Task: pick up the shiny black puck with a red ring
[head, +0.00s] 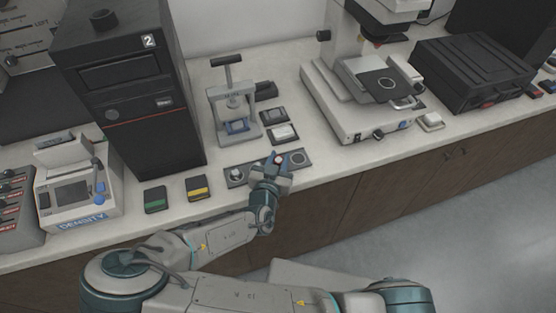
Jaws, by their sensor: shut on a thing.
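My gripper (279,158) is over the middle of a dark flat plate (255,165) near the counter's front edge. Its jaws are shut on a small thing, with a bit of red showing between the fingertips. I take this to be the puck (278,159) with the red ring, mostly hidden by the fingers. I cannot tell whether it still touches the plate. A round piece with a light top (236,174) sits at the plate's left end. A ring marking (297,157) shows at its right end.
A small hand press (234,112) stands behind the plate, with two small boxes (281,133) beside it. A microscope (352,100) stands to the right, a tall black tower (135,90) to the left. Green (155,199) and yellow (198,187) boxes lie left of the plate.

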